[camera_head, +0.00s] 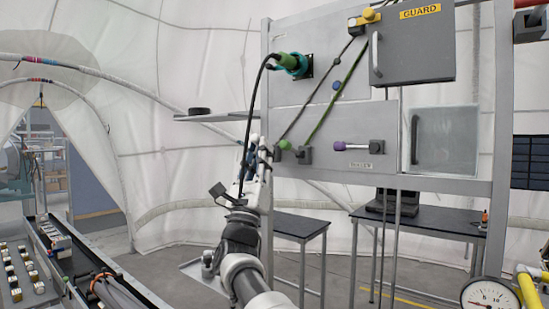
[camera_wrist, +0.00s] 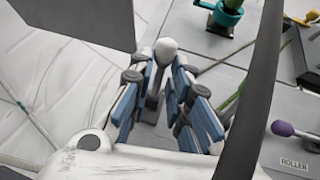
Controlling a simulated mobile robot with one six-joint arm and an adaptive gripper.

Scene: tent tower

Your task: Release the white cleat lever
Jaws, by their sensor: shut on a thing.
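The white cleat lever (camera_wrist: 166,47) has a rounded white end and stands between my fingers in the wrist view. My gripper (camera_wrist: 158,78) is shut on it, with a blue-padded finger on each side. In the head view my gripper (camera_head: 259,150) is at the left edge of the grey panel frame. There it covers most or all of the lever, and I cannot make out the lever's base.
A green knob (camera_head: 284,145), a purple-ended lever (camera_head: 340,146) and a grey guard box (camera_head: 412,46) are on the panel. Dark tables (camera_head: 299,225) stand below.

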